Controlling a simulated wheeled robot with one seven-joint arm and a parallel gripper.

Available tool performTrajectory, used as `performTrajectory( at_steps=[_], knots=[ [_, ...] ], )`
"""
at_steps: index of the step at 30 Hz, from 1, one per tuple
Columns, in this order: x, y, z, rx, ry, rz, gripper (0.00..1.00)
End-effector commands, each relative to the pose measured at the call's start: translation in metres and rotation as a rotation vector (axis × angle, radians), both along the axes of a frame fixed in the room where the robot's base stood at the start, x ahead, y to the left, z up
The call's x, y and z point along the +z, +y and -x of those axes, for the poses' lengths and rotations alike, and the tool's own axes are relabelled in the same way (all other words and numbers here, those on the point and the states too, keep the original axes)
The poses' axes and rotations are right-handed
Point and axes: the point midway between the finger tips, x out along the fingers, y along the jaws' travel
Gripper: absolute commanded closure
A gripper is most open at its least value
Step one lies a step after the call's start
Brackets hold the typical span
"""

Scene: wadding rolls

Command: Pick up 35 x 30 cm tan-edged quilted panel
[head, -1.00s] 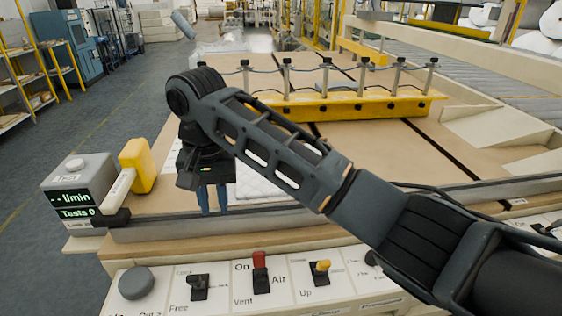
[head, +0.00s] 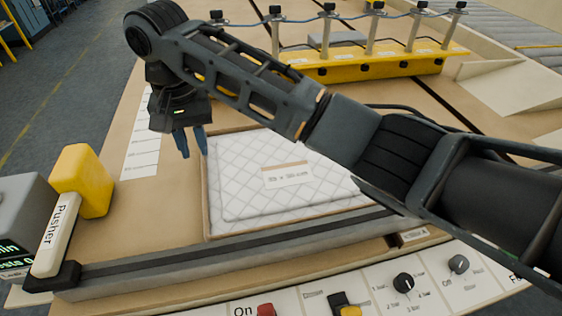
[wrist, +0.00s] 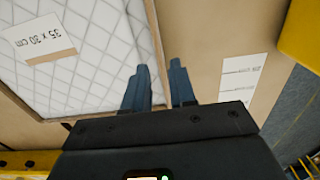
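The white quilted panel (head: 255,205) with a tan edge lies flat on the tan table, partly hidden by my arm in the head view. In the wrist view the panel (wrist: 85,75) fills the left side, and its label (wrist: 40,45) reads 35 x 30 cm. My gripper (head: 194,156) points down by the panel's left edge in the head view. In the wrist view my gripper (wrist: 160,68) is open, its two blue fingers apart with a tan strip and edge line showing between them. I cannot tell whether the fingers reach below the panel's top.
A yellow block (head: 82,180) and the pusher (head: 55,235) stand at the left. A grey rail (head: 235,255) runs along the front, before the switch panel. A yellow bar with posts (head: 385,65) stands behind. A printed white strip (head: 140,140) lies left of my gripper.

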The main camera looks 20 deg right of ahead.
Motion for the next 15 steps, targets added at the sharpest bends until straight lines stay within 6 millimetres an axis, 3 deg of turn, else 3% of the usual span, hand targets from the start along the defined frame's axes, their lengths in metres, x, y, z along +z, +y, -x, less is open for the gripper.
performTrajectory(
  at_steps=[15],
  knots=[
    [-0.059,-0.004,0.002,0.000,0.000,0.000,0.74]
  ],
)
